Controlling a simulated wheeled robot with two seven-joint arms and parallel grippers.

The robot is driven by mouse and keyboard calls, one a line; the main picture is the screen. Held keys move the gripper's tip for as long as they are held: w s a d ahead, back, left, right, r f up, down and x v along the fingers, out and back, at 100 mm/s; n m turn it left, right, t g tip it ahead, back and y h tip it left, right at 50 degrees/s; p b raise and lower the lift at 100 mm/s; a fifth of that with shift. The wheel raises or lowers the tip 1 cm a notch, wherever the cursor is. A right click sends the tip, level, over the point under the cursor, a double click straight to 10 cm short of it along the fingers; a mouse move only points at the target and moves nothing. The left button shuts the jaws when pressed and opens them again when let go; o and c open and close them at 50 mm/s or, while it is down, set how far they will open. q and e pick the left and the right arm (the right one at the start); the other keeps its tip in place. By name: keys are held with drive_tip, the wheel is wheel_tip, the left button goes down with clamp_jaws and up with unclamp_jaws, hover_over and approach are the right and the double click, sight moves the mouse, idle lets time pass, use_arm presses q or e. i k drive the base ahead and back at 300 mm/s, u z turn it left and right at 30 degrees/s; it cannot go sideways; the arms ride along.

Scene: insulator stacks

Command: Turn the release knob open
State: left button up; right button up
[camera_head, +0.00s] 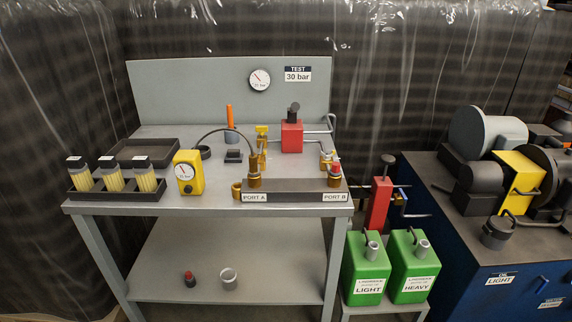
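A grey workbench (210,204) stands in the middle of the view. A red block (291,138) with a dark knob-like part (293,112) on top sits at the back right of the bench, with grey pipes leading off its right side. A brass fitting with a red top (335,174) stands at PORT B on the dark port block (293,196). I cannot tell for sure which part is the release knob, or whether it is open. Neither of my grippers is in view.
A yellow gauge box (187,173), a rack of yellow-filled tubes (113,193) and an empty black tray (142,152) occupy the bench's left. A wall gauge (259,80) hangs behind. Green jugs (366,270) and a blue machine bench (470,245) stand right.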

sight(262, 130)
drive_tip(key=u, duration=1.65)
drive_tip(key=i, duration=1.05)
drive_tip(key=z, duration=1.85)
